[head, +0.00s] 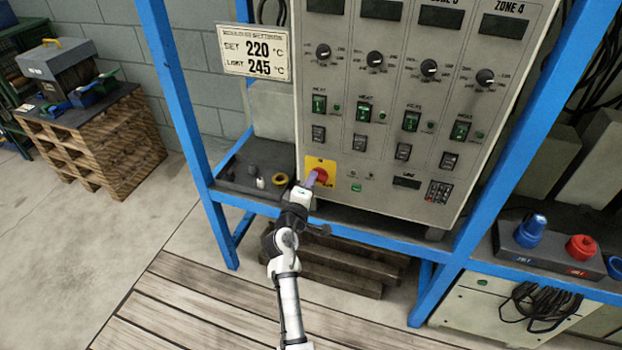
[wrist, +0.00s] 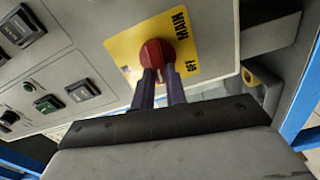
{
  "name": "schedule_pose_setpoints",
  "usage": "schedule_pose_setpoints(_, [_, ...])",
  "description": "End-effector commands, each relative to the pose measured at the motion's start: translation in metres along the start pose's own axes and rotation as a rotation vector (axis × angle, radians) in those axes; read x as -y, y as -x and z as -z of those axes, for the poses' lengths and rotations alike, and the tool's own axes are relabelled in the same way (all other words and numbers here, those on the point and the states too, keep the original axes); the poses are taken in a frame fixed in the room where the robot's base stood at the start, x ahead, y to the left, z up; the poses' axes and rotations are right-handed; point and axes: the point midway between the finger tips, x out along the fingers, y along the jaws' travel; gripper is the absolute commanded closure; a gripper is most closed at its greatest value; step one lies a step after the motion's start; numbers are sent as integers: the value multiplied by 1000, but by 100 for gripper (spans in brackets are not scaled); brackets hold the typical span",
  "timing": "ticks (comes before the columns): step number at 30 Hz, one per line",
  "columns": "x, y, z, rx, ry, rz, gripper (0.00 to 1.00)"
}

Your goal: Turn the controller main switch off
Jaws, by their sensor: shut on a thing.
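The controller (head: 335,110) is a grey panel box with dials and rocker switches, held in a blue frame. Its main switch is a red knob (head: 319,175) on a yellow plate (head: 327,163) at the panel's lower left. In the wrist view the red knob (wrist: 157,54) sits on the yellow plate (wrist: 120,50), with "MAIN" and "OFF" lettered to its right. My gripper (head: 311,180) reaches up to the knob from below. In the wrist view its two purple fingers (wrist: 159,80) are closed on the knob. The fingers hide part of the knob's lower side.
A blue upright (head: 178,95) stands left of the panel. A dark shelf (head: 245,180) with small items and a yellow ring lies beside my gripper. Blue and red connectors (head: 580,247) stand at the right. A pallet stack (head: 90,140) with a toolbox is at the far left.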

Motion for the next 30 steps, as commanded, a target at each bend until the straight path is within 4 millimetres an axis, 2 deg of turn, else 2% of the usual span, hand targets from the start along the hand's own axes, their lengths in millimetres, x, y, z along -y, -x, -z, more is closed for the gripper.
schedule_pose_setpoints(12, [2,0,0,-1,156,0,100])
schedule_pose_setpoints(27, [2,0,0,-1,171,0,100])
schedule_pose_setpoints(28, [2,0,0,-1,171,0,82])
schedule_pose_setpoints(30, [2,0,0,-1,170,0,73])
